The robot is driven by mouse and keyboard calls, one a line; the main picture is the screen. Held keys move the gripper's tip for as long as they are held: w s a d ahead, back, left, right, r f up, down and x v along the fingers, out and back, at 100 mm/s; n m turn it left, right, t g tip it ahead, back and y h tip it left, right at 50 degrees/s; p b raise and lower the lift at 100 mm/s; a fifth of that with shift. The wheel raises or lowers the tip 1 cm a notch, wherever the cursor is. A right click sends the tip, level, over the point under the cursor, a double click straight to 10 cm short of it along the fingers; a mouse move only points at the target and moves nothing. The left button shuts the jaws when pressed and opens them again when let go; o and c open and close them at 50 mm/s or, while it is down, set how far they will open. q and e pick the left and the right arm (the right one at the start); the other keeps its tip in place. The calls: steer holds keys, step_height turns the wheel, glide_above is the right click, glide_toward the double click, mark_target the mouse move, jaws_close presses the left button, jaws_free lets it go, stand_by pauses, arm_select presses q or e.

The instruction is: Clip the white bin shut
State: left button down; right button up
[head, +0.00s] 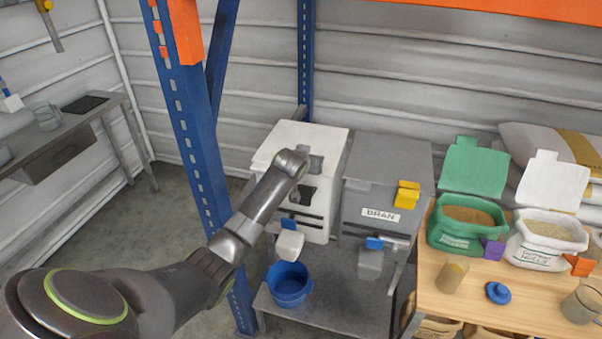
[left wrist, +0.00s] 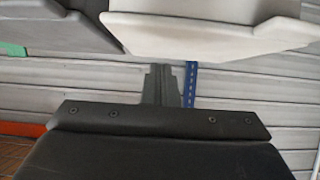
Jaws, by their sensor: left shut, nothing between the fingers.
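The white bin (head: 318,215) stands on the grey stand, left of the grey bin. Its pale lid (head: 300,137) looks down in the head view; I cannot tell whether it is fully seated. My left gripper (head: 310,175) is in front of the white bin's upper front and hides part of it. Its fingers (left wrist: 163,85) are shut and empty in the left wrist view. That view shows a white lip (left wrist: 200,35) of the bin, apart from the fingers. I cannot make out the white bin's clip. My right gripper is not in view.
The grey bin (head: 365,215), labelled BRAN, has a yellow clip (head: 407,195) at its front. A blue tub (head: 288,284) is below the white bin's spout (head: 289,245). A blue post (head: 190,120) stands left of the bins. Open bags stand on the wooden table (head: 460,312) at right.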

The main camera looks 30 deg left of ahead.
arm_select(q)
steer(key=s+d+b, duration=0.1)
steer(key=s, duration=0.6)
steer(key=shift+s+d+b, duration=0.35)
steer(key=shift+s, duration=0.05)
steer(key=shift+r, duration=0.1)
steer(key=s+a+f+g+b, duration=0.15)
steer(key=s+f, duration=0.45)
steer(key=f, duration=0.7)
steer(key=s+f+m+g+p, duration=0.1)
steer(key=s+f+g, duration=0.1)
steer(key=s+f, duration=0.8)
steer(key=s+f+g+b, duration=0.1)
steer(key=s+f+g, duration=0.15)
steer(key=f, duration=1.35)
steer(key=s+d+f+g, duration=0.1)
steer(key=s+f, duration=0.5)
steer(key=s, duration=0.6)
steer(key=s+d+f+g+h, duration=0.1)
steer(key=s+d+f, duration=0.2)
steer(key=s, duration=1)
steer(key=s+d+f+m+g+b, duration=0.1)
steer(key=s+d+f+g, duration=0.1)
steer(key=s+f, duration=0.7)
steer(key=s, duration=0.4)
steer(key=shift+s+h, duration=0.2)
steer(key=shift+h, duration=0.1)
